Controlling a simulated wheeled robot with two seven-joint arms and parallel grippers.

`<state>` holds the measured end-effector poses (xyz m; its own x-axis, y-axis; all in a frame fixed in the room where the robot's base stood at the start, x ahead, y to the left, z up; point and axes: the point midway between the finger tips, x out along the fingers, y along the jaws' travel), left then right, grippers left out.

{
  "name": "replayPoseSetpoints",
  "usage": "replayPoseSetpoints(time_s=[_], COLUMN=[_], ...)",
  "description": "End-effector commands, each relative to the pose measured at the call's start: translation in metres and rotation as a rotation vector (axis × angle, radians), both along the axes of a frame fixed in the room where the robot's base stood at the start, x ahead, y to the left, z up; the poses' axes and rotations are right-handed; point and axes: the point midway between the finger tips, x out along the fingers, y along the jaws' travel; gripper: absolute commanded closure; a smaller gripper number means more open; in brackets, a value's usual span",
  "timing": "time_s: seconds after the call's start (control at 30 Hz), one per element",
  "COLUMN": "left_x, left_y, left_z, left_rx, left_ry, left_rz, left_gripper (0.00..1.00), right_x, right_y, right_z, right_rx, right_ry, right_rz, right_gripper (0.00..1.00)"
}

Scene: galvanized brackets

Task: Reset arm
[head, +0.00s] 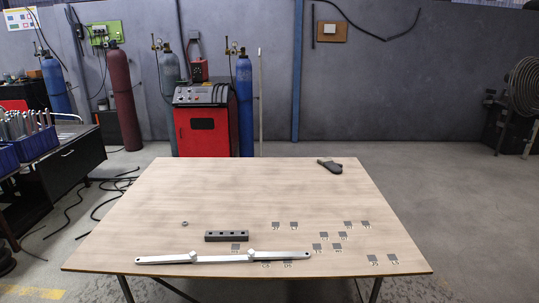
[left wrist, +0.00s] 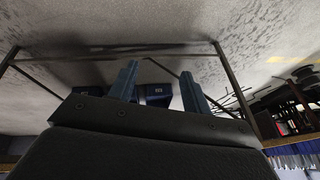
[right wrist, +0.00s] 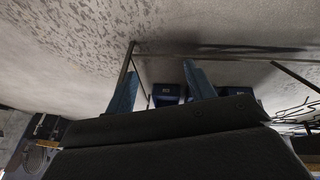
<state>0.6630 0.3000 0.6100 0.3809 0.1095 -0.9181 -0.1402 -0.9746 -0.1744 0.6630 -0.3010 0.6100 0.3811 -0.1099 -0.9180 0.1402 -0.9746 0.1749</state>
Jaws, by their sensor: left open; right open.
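My left gripper (left wrist: 159,84) shows in the left wrist view with its two blue fingers apart and nothing between them. My right gripper (right wrist: 160,88) shows in the right wrist view, also open and empty. Both wrist views look past the fingers at grey floor and thin table legs. Neither arm shows in the head view. On the wooden table (head: 200,185) lie a long pale metal bar (head: 190,258) with two raised knobs, a dark block with holes (head: 227,236), and several small grey bracket plates (head: 348,225).
A small ring or nut (head: 185,223) lies left of the block. A dark object (head: 330,166) lies at the table's back right. The table's back middle is clear. A red machine (head: 202,125) and gas cylinders (head: 244,105) stand behind; a dark cabinet (head: 65,165) stands at left.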

Motion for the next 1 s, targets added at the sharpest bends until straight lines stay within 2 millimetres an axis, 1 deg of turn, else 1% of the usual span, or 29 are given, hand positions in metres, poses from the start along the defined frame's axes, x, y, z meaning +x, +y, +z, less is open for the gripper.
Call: replayPoseSetpoints(time_s=[0.03,0.07,0.1,0.17,0.23,0.37,0.4,0.47,0.5,0.6,0.7,0.8,0.9,1.0], left_x=[-0.026,-0.039,-0.057,-0.084,-0.115,-0.175,-0.193,-0.220,-0.238,-0.280,-0.312,-0.335,-0.346,-0.349], left_y=[-0.011,-0.017,-0.024,-0.036,-0.049,-0.072,-0.079,-0.089,-0.096,-0.111,-0.122,-0.130,-0.134,-0.135], left_z=[-0.020,-0.028,-0.038,-0.053,-0.068,-0.093,-0.099,-0.108,-0.113,-0.123,-0.128,-0.131,-0.132,-0.132], left_rx=[-0.013,-0.019,-0.028,-0.042,-0.058,-0.089,-0.098,-0.112,-0.122,-0.145,-0.163,-0.175,-0.181,-0.183], left_ry=[0.022,0.033,0.047,0.070,0.094,0.142,0.156,0.177,0.191,0.223,0.248,0.266,0.275,0.277], left_rz=[-0.006,-0.008,-0.012,-0.017,-0.022,-0.026,-0.029,-0.030,-0.030,-0.029,-0.028,-0.026,-0.024,-0.024], left_gripper=[0.52,0.52,0.52,0.52,0.52,0.52,0.52,0.52,0.52,0.52,0.52,0.52,0.52,0.52], right_x=[-0.026,-0.039,-0.057,-0.084,-0.116,-0.175,-0.193,-0.220,-0.238,-0.280,-0.312,-0.335,-0.346,-0.349], right_y=[0.012,0.017,0.025,0.036,0.049,0.072,0.079,0.089,0.096,0.111,0.122,0.130,0.134,0.135], right_z=[-0.020,-0.028,-0.038,-0.053,-0.069,-0.093,-0.099,-0.108,-0.113,-0.123,-0.128,-0.131,-0.132,-0.132], right_rx=[0.014,0.019,0.028,0.042,0.058,0.089,0.099,0.113,0.122,0.145,0.163,0.175,0.182,0.184], right_ry=[0.023,0.033,0.047,0.070,0.095,0.142,0.156,0.177,0.191,0.223,0.248,0.266,0.275,0.277], right_rz=[0.006,0.008,0.012,0.017,0.021,0.026,0.028,0.029,0.030,0.029,0.028,0.026,0.024,0.024], right_gripper=[0.46,0.46,0.46,0.46,0.46,0.46,0.46,0.46,0.46,0.46,0.46,0.46,0.46,0.46])
